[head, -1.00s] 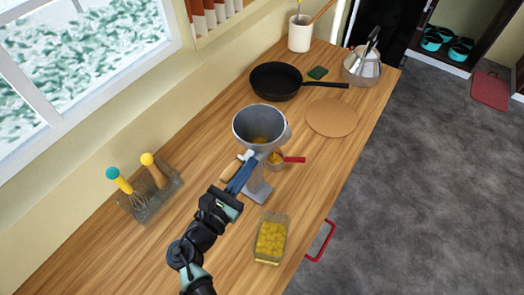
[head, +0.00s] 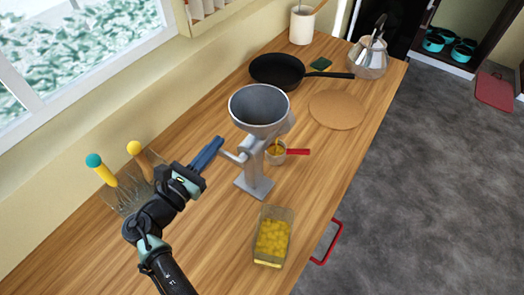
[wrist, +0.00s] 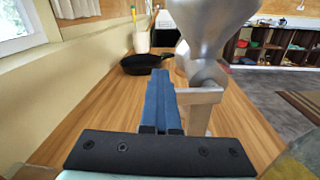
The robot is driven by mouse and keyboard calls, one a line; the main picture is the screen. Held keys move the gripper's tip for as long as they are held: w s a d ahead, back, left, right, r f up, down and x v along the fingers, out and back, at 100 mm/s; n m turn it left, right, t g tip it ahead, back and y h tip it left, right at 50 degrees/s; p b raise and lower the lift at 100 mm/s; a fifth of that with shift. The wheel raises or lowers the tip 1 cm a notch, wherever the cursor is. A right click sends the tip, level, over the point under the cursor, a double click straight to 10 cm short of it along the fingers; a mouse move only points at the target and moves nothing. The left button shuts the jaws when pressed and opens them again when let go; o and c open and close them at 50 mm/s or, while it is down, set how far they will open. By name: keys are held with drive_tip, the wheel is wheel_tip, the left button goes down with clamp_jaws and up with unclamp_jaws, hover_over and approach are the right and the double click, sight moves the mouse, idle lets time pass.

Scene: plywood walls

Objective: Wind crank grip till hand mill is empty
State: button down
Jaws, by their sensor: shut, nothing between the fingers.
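The grey metal hand mill (head: 254,168) stands upright on the wooden counter. Its funnel hopper (head: 260,105) shows bare grey inside from this angle, with no yellow pieces visible. The crank arm (head: 233,156) points left, towards my gripper; the crank's grip cannot be made out. My gripper (head: 217,144) is shut, its blue fingers just left of the crank. In the wrist view, the fingers (wrist: 160,90) are together, with the mill (wrist: 213,35) close on their right. A red-handled cup (head: 275,152) with yellow contents sits at the mill's far side, partly hidden by it.
A clear container of yellow pieces (head: 272,240) stands near the front edge. A utensil holder (head: 128,195) is behind my arm at left. A black pan (head: 277,71), round board (head: 336,110) and kettle (head: 368,58) are beyond the mill. Counter between mill and container is clear.

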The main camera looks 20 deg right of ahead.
drive_tip(key=f+b, duration=0.2)
drive_tip(key=f, duration=0.1)
drive_tip(key=f+b, duration=0.1)
drive_tip(key=f, duration=0.1)
drive_tip(key=shift+s+d+f+b, duration=0.2)
drive_tip(key=shift+s+f+b, duration=0.05)
drive_tip(key=shift+b, duration=0.1)
drive_tip(key=c, duration=1.1)
unclamp_jaws()
drive_tip(key=shift+r, duration=0.1)
drive_tip(key=b+v, duration=0.1)
drive_tip(key=v, duration=1.2)
drive_tip(key=shift+b, duration=0.4)
